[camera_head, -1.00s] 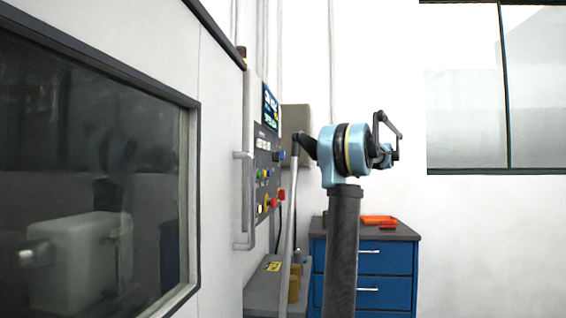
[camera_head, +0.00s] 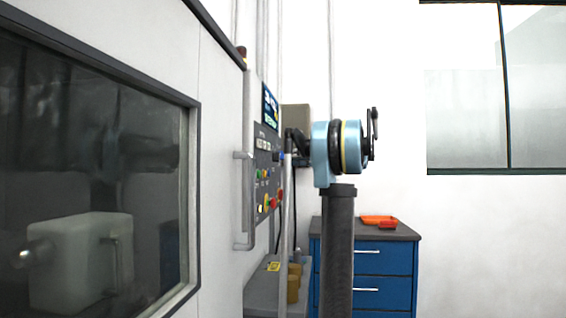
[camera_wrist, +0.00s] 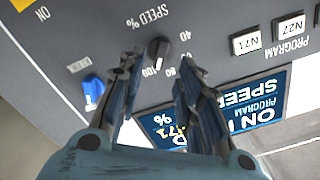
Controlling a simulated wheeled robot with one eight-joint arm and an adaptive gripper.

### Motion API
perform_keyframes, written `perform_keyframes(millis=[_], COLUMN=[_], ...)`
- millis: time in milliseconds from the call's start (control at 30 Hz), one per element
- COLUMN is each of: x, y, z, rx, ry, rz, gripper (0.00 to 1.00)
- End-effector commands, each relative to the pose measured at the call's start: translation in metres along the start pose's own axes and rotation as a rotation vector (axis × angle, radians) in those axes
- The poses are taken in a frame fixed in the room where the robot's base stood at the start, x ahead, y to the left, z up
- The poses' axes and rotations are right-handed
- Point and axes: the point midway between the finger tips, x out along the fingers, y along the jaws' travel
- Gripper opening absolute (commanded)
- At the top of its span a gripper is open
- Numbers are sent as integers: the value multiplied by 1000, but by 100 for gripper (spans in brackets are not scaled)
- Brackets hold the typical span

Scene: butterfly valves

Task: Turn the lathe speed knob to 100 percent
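The black speed knob (camera_wrist: 158,48) sits on the grey control panel (camera_wrist: 105,30) beside the printed "SPEED %" scale, whose marks include 40, 80 and 100. The panel looks rotated in the wrist view, and the knob's pointer setting cannot be read clearly. My gripper (camera_wrist: 159,70) is open, with its two fingers apart and their tips just below the knob in the picture. Nothing is between the fingers, and whether a tip touches the panel cannot be told. In the head view, the control panel (camera_head: 263,165) is seen edge-on and the gripper is small beside it.
A blue knob (camera_wrist: 92,88) is close to the left finger. White program buttons (camera_wrist: 245,41) and a blue display (camera_wrist: 240,105) lie to the right. In the head view, a vertical handle (camera_head: 240,200) stands left of the panel and a blue drawer cabinet (camera_head: 385,268) behind the arm.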

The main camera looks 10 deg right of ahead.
Motion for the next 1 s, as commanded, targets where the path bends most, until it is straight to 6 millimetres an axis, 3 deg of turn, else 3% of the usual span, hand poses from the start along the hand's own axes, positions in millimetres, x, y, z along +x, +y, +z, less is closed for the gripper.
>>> perform_keyframes(millis=[200, 400, 800, 933, 1000], x=[37, 57, 63, 63, 63], y=[0, 0, 0, 0, 0], z=[0, 0, 0, 0, 0], rx=[0, 0, 0, 0, 0], ry=[-2, -1, 0, 0, 0], rz=[-2, -2, 0, 0, 0], gripper=[32, 32, 32, 5, 0])
